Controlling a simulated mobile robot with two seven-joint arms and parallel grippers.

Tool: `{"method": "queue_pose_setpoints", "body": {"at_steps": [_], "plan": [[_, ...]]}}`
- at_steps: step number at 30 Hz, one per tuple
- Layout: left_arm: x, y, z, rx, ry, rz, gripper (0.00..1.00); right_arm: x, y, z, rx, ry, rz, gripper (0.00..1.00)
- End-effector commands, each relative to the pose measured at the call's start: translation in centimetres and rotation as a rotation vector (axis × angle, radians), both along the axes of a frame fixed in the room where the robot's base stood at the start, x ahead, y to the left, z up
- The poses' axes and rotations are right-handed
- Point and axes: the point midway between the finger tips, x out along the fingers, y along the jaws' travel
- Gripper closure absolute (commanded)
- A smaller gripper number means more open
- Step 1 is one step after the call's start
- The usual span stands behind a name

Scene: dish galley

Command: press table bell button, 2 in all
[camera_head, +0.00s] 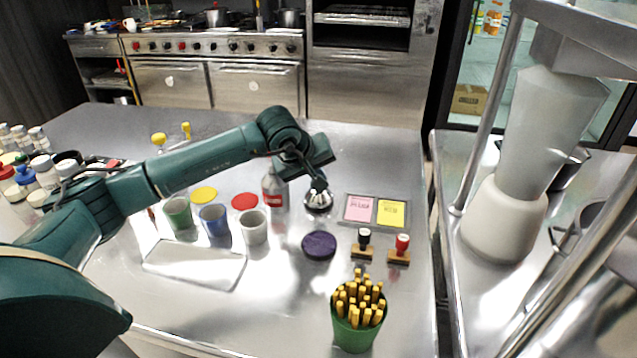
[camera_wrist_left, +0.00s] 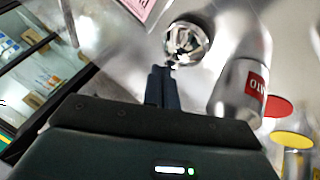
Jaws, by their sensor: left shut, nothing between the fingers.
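A round chrome table bell (camera_head: 318,203) stands on the steel table, beside a grey bottle with a red label. It also shows in the left wrist view (camera_wrist_left: 188,40), just beyond my fingertips. My left gripper (camera_head: 319,186) is shut and empty, pointing down at the top of the bell. In the wrist view its closed fingers (camera_wrist_left: 167,70) reach the bell's near edge in the picture. The bell's button is hard to make out, and I cannot tell whether the fingertips touch it. I see only one bell. My right gripper is not in view.
The grey bottle (camera_head: 275,190) stands close left of the bell. A tray with pink and yellow pads (camera_head: 375,225) lies right. A purple disc (camera_head: 319,244), two stamps and a green cup of yellow sticks (camera_head: 355,330) are nearer. Cups (camera_head: 253,228) stand left.

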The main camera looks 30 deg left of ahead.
Motion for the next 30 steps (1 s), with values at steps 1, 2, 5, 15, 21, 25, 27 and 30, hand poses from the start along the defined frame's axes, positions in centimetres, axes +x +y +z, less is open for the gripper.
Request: {"method": "queue_pose_setpoints", "body": {"at_steps": [1,2,5,15,21,25,27,30], "plan": [[0.0,0.0,-0.2,0.001,0.001,0.000,1.00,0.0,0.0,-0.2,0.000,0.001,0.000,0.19],[0.0,0.0,-0.2,0.001,0.001,0.000,1.00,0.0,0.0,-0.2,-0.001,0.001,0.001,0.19],[0.0,0.0,-0.3,0.000,0.001,0.000,1.00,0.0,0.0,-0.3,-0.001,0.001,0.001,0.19],[0.0,0.0,-0.5,0.001,0.002,0.000,1.00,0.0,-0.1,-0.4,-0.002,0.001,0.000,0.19],[0.0,0.0,-0.1,0.000,0.001,0.000,1.00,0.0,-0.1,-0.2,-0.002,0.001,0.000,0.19],[0.0,0.0,0.7,0.000,0.001,0.000,1.00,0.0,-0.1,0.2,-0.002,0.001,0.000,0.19],[0.0,0.0,1.1,0.000,0.002,0.000,1.00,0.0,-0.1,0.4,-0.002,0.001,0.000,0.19],[0.0,0.0,1.4,0.000,0.001,0.000,1.00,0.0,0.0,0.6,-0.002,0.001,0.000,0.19]]}}
